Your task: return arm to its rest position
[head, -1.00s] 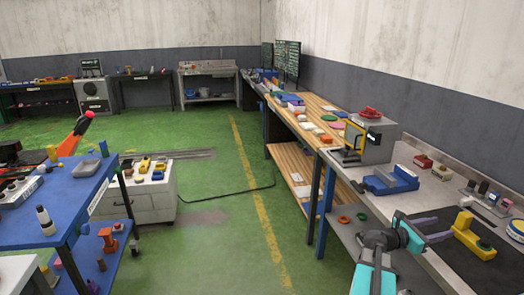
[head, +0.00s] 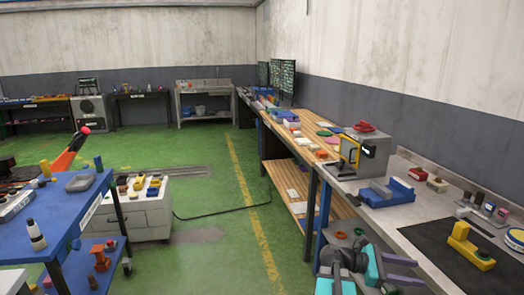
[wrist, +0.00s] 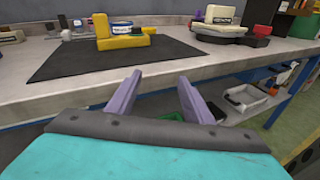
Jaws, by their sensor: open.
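My gripper (head: 402,282) shows at the bottom right of the head view, its two purple fingers pointing right toward the grey bench (head: 425,215). In the wrist view my gripper (wrist: 157,97) has its fingers spread, with nothing between them. The fingers are in front of the bench's front edge (wrist: 60,115), apart from the yellow block-like fixture (wrist: 122,42) on the black mat (wrist: 75,62). The turquoise part of my arm fills the bottom of the wrist view.
A blue vise-like fixture (head: 388,192) and a grey machine with a yellow frame (head: 362,152) stand on the bench. A shelf with a white bin (wrist: 245,98) lies below it. A blue table (head: 55,215) stands at left; the green floor (head: 215,255) between is open.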

